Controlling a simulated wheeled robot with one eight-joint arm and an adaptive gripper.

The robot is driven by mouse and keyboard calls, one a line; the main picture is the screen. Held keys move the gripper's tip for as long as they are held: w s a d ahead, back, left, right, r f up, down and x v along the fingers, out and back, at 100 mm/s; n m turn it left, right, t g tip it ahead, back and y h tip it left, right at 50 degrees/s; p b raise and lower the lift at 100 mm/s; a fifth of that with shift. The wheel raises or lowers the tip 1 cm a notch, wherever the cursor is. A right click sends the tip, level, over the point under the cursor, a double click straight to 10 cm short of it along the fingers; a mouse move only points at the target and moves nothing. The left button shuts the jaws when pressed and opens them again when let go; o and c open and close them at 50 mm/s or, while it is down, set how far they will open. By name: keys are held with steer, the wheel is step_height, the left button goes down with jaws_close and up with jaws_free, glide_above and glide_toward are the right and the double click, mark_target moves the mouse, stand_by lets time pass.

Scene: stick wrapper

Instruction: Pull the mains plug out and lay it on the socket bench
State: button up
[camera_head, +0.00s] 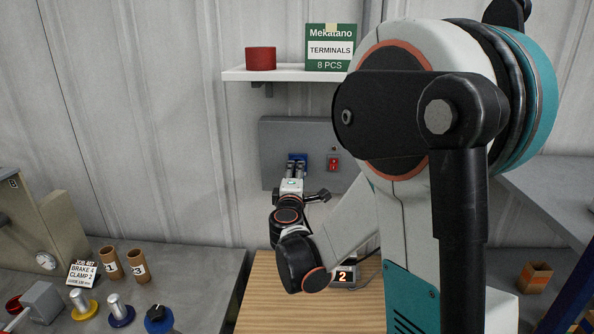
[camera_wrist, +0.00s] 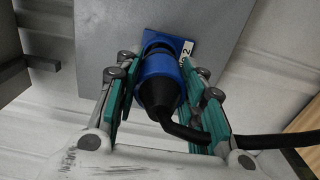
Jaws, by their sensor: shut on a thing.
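A blue mains plug (camera_wrist: 158,78) with a black rear boot and cable (camera_wrist: 260,140) sits at a blue socket (camera_wrist: 178,42) on a grey wall panel (camera_head: 284,135). A dark band shows between plug and socket; I cannot tell how deeply the plug is seated. My gripper (camera_wrist: 163,95) is shut on the plug, with green-padded fingers on both sides of it. In the head view my gripper (camera_head: 296,170) reaches the panel and hides the plug. The wooden socket bench (camera_head: 262,304) lies below the panel.
A red switch (camera_head: 333,163) is right of the socket. A small box marked 2 (camera_head: 343,275) stands on the bench. A shelf (camera_head: 290,74) holds a red roll (camera_head: 261,58) and a green box (camera_head: 329,47). The bench's front left looks clear; my arm hides its right.

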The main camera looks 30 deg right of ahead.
steer(key=shift+v, duration=1.95)
